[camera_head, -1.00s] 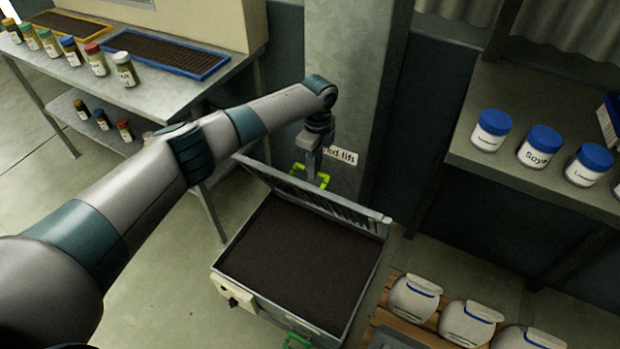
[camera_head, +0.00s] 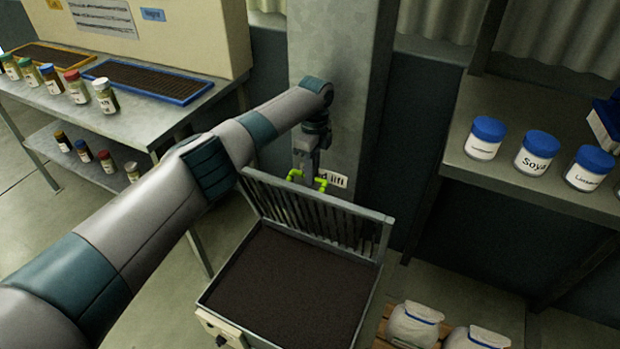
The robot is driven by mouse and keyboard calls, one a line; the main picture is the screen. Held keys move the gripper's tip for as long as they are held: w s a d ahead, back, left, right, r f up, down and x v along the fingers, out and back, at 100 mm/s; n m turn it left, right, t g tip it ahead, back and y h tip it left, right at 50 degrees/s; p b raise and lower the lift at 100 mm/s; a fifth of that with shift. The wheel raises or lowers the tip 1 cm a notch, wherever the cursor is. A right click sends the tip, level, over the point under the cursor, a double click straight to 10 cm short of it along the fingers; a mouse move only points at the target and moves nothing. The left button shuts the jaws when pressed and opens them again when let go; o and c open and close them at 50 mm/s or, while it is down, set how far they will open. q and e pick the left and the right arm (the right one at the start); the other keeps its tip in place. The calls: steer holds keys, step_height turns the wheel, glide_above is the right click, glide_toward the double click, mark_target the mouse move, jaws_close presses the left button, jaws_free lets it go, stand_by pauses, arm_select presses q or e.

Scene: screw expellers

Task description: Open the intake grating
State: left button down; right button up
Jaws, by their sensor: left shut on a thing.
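The intake is a grey open box (camera_head: 210,288) filled with dark brown material. Its slatted metal grating (camera_head: 312,215) stands raised along the far edge, steeply tilted, with the box mouth uncovered in front of it. My left gripper (camera_head: 307,176) is at the grating's upper edge, on the far side, shut on a bright green handle (camera_head: 321,184). The grating's top bar partly hides the fingertips and the handle. My right gripper is not in view.
A grey column (camera_head: 345,60) with a partly hidden label stands close behind the grating. A shelf (camera_head: 545,188) with blue-lidded jars is at the right. White sacks (camera_head: 415,324) lie at lower right. A table (camera_head: 150,122) with jars and trays is at the left.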

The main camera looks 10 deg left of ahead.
arm_select(q)
steer(key=shift+s+f, duration=0.15)
steer(key=shift+f, duration=0.2)
steer(key=c, duration=1.8)
jaws_free()
steer(key=shift+o, duration=0.2)
steer(key=shift+w+f, duration=0.1)
steer(key=shift+w, duration=0.2)
steer(key=shift+r, duration=0.25)
step_height(320, 180, up, 17)
steer(key=w, duration=0.1)
steer(key=shift+d, duration=0.3)
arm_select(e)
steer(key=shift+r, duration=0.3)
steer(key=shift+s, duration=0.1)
